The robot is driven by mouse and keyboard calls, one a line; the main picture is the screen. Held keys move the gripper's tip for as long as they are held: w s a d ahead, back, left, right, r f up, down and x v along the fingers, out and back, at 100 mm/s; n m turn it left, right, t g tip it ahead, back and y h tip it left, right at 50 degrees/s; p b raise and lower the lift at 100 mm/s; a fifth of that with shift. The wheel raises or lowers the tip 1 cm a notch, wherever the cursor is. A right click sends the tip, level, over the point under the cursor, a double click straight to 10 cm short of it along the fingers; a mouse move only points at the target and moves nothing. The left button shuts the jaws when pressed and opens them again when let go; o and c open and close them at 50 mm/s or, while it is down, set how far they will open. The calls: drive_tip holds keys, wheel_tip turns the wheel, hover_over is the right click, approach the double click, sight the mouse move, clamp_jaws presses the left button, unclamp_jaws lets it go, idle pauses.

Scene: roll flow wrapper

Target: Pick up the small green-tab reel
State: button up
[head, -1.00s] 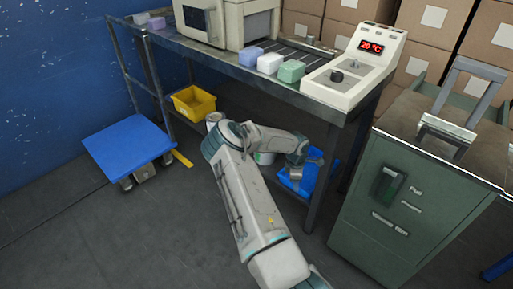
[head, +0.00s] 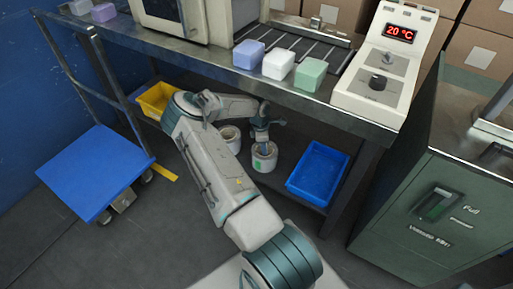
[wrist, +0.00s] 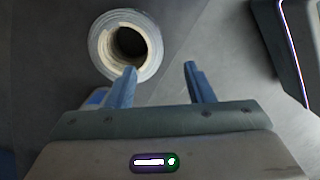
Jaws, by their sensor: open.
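The small green-tab reel (head: 264,161), a pale cylinder with a green patch on its side, stands upright on the lower shelf in the head view. Another pale reel (head: 231,139) stands just left of and behind it. My gripper (head: 264,147) points down over the green-tab reel's top; the small gap is hard to judge. In the wrist view my gripper (wrist: 161,76) is open with nothing between its blue fingers. A reel (wrist: 97,45) with a dark central hole lies up and left there, the left fingertip overlapping its rim. No tab shows, so I cannot tell which reel it is.
A blue bin (head: 318,172) is right of the reels and a yellow bin (head: 157,100) is at left. The bench top (head: 215,62) overhangs the shelf, and a bench leg (head: 350,190) stands at right. A blue trolley (head: 95,172) is at far left.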

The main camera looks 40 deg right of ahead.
sight(265, 158)
drive_tip(key=f+b, duration=0.1)
drive_tip(key=f, duration=0.4)
drive_tip(key=f+b, duration=0.1)
drive_tip(key=f, duration=0.2)
drive_tip(key=shift+d+f+b, duration=0.25)
drive_tip(key=shift+d+b, duration=0.05)
drive_tip(key=shift+d, duration=0.1)
drive_tip(key=f, duration=0.1)
drive_tip(key=f+b, duration=0.1)
drive_tip(key=f, duration=0.1)
drive_tip(key=f+b, duration=0.1)
drive_tip(key=f, duration=0.1)
drive_tip(key=shift+d+f, duration=0.15)
drive_tip(key=shift+d, duration=0.15)
clamp_jaws()
